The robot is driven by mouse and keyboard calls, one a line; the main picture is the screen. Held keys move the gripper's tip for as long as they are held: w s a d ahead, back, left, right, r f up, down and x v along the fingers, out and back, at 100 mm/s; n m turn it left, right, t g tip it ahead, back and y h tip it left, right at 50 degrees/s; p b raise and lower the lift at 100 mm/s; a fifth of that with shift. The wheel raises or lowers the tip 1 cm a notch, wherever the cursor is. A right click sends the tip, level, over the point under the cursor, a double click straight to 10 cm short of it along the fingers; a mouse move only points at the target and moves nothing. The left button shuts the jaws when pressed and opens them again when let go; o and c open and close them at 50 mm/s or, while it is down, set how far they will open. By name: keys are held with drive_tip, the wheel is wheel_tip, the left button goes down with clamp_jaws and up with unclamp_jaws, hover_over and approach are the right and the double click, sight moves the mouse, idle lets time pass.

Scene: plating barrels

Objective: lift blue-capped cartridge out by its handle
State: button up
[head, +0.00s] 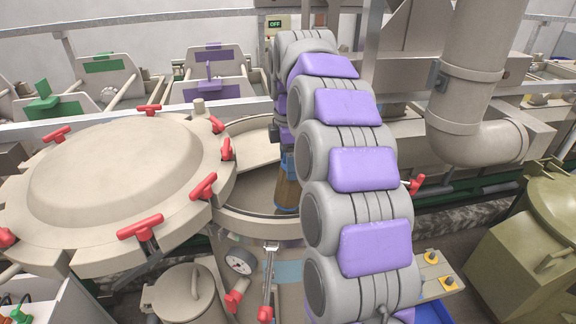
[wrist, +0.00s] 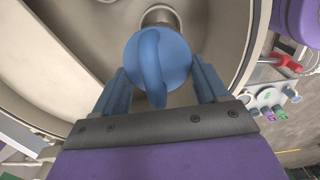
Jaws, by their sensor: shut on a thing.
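The blue-capped cartridge shows in the wrist view as a round blue cap with a curved loop handle (wrist: 152,65). My gripper (wrist: 158,78) has one finger on each side of the cap and is shut on it. In the head view the cartridge's brown body (head: 287,193) hangs below my gripper, inside the mouth of the open round beige vessel (head: 232,222). My arm hides much of the gripper and cap there. I cannot tell whether the cartridge's lower end touches anything.
The vessel's large round lid (head: 110,190), with red clamp handles (head: 140,228), is swung open to the left. A pressure gauge (head: 240,261) sits at the vessel's front. A thick beige pipe (head: 470,90) stands at right, and an olive tank (head: 555,220) is at far right.

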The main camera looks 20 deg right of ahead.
drive_tip(key=shift+r+p, duration=4.15)
drive_tip(key=shift+r, duration=1.65)
drive_tip(key=shift+f, duration=0.1)
